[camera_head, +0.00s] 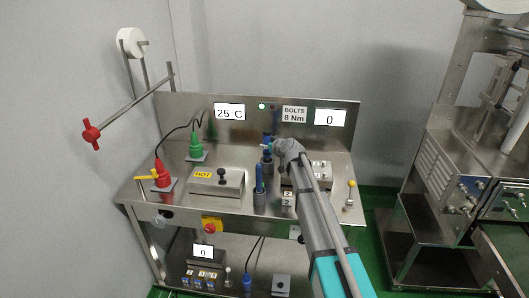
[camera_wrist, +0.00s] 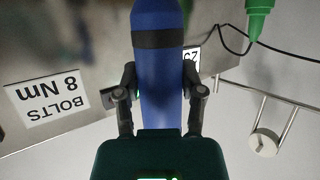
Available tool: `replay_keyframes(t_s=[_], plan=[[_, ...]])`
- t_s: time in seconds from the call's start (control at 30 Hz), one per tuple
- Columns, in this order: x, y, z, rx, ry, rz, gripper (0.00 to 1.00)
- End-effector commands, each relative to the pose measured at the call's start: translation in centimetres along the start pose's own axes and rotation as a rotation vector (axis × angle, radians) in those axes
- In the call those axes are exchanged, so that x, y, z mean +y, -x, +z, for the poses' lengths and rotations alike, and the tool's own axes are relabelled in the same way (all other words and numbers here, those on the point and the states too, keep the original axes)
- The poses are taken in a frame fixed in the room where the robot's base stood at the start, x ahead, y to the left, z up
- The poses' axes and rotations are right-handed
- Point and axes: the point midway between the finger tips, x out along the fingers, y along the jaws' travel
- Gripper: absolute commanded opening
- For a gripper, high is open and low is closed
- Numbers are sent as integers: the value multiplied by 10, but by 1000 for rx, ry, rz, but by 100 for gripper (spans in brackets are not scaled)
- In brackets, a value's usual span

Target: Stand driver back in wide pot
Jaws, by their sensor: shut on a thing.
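My gripper (camera_wrist: 159,80) is shut on a thick blue driver handle (camera_wrist: 158,85) with a dark band, seen close up in the wrist view. In the head view my gripper (camera_head: 270,147) is over the rear of the steel bench, with a bit of the blue driver (camera_head: 267,138) showing beside it. A grey cylindrical pot (camera_head: 266,168) stands just below it. Whether the driver's lower end is inside that pot cannot be told. A second grey pot (camera_head: 260,203) stands nearer the front edge, with another blue-handled tool (camera_head: 259,178) upright in it.
Left of the pots are a steel block marked HOT (camera_head: 216,182), a red cone-shaped tool (camera_head: 162,174) and a green one (camera_head: 196,146). The back panel (camera_head: 180,112) rises close behind.

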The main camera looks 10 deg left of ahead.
Motion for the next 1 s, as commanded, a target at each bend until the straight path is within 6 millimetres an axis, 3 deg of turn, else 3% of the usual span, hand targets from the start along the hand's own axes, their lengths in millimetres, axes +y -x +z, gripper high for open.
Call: replay_keyframes(t_s=[0.17,0.73,0.77,0.9,1.0], plan=[[0,-6,13,1,0,0,0],[-1,-8,17,1,0,-1,0],[-1,-7,16,0,0,-1,57],[-1,-7,16,0,1,-1,83],[-1,-7,16,0,1,-1,85]])
